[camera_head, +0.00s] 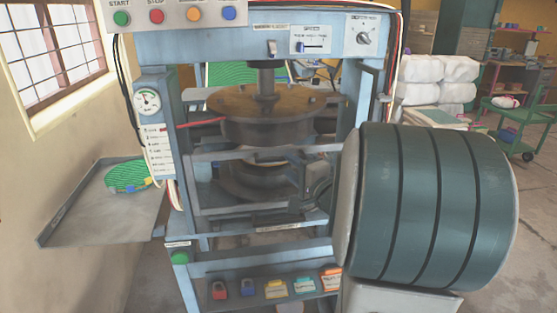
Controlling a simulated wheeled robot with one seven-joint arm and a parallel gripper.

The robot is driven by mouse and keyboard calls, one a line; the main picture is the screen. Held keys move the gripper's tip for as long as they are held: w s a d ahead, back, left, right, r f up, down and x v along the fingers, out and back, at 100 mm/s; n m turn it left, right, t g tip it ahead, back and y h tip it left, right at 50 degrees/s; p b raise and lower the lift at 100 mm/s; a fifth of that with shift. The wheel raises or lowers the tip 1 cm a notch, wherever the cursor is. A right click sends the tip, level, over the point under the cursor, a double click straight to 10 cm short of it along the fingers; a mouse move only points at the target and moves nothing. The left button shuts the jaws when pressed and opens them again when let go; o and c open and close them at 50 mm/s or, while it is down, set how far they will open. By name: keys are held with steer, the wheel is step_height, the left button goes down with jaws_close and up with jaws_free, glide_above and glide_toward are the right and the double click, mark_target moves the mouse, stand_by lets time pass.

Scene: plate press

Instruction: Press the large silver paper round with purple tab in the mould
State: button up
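The press holds an upper mould (268,115), a dark brown round plate on a vertical ram. The lower mould (255,185) sits below it, with an open gap between them. A thin pale edge shows in that gap behind a blue bar, but I cannot tell if it is a silver paper round. No purple tab is visible. A dark grey blocky part (319,183) reaches to the right side of the lower mould. It may be my gripper, but its fingers cannot be made out and it is partly hidden behind the large green ribbed body at right.
A grey side tray (95,215) at left holds green rounds (128,176). A control box (175,14) with coloured buttons is at the top. A lower shelf (262,272) carries several coloured items. A large green ribbed cylinder (435,205) blocks the right. White sacks (438,75) stand behind.

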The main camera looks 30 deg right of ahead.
mark_target(282, 160)
steer(key=w, duration=0.5)
steer(key=shift+w+a, duration=0.25)
steer(key=shift+a, duration=0.1)
jaws_close()
